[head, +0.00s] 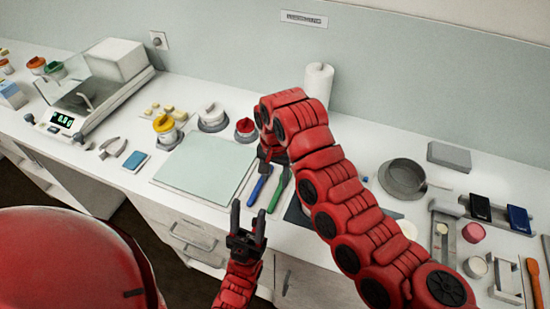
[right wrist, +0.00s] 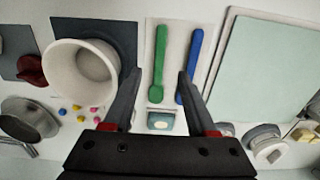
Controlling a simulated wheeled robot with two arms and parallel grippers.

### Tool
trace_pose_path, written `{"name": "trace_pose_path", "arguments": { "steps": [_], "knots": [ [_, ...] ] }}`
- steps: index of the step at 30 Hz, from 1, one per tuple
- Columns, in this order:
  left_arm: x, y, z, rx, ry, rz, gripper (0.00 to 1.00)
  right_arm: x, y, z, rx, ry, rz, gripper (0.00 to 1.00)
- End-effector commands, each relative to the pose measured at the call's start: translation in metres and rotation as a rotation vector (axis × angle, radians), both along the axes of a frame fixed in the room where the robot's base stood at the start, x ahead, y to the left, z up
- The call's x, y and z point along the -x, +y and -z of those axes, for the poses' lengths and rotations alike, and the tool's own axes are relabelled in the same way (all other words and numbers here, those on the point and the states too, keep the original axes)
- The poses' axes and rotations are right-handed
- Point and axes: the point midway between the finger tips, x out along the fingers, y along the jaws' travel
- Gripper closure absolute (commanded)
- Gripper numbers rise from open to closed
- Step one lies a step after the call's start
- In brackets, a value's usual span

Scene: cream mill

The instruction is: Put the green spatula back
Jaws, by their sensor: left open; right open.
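The green spatula (head: 279,188) lies on the white counter, right of the blue spatula (head: 259,186) in the head view. In the right wrist view the green spatula (right wrist: 160,60) and the blue spatula (right wrist: 190,68) lie side by side on a pale strip (right wrist: 174,78). My right gripper (right wrist: 160,73) is open and empty above them; its fingers frame the green spatula's wider end in that view, and one finger overlaps the blue one. My arm mostly hides it in the head view. My left gripper (head: 248,217) is open and empty in front of the counter's edge.
A pale green mat (head: 204,168) lies left of the spatulas. A white bowl-like container (right wrist: 70,66) stands beside the green spatula on a dark mat (right wrist: 115,35). A grey pan (head: 402,177) and a paper roll (head: 318,82) stand farther back. A scale (head: 85,100) is at left.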

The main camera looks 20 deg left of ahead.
Motion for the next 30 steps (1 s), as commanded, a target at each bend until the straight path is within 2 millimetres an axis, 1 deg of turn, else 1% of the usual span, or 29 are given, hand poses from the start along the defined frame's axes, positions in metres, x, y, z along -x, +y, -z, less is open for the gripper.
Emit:
{"name": "trace_pose_path", "arguments": {
  "steps": [1,3,12,18,26,28,30],
  "knots": [
    [0.0,0.0,-0.001,0.0,0.0,0.0,0.5,-0.002,-0.002,-0.012,0.006,-0.006,0.001,0.43],
    [0.0,0.0,-0.001,0.0,0.0,0.0,0.5,-0.001,-0.001,-0.024,0.003,-0.007,-0.002,0.43],
    [0.0,0.0,0.001,0.0,0.0,0.0,0.5,-0.001,-0.001,-0.072,0.004,-0.007,0.001,0.43],
    [0.0,0.0,0.002,0.0,0.0,0.0,0.5,0.0,0.0,-0.09,0.003,-0.003,0.0,0.43],
    [0.0,0.0,0.002,0.0,0.0,0.0,0.5,0.001,0.0,-0.095,0.002,0.001,0.0,0.43],
    [0.0,0.0,0.0,0.0,0.0,0.0,0.5,0.001,0.0,-0.097,0.002,0.001,0.0,0.43],
    [0.0,0.0,-0.009,0.0,0.0,0.0,0.5,0.001,0.0,-0.106,0.001,0.0,0.0,0.43]
  ]
}}
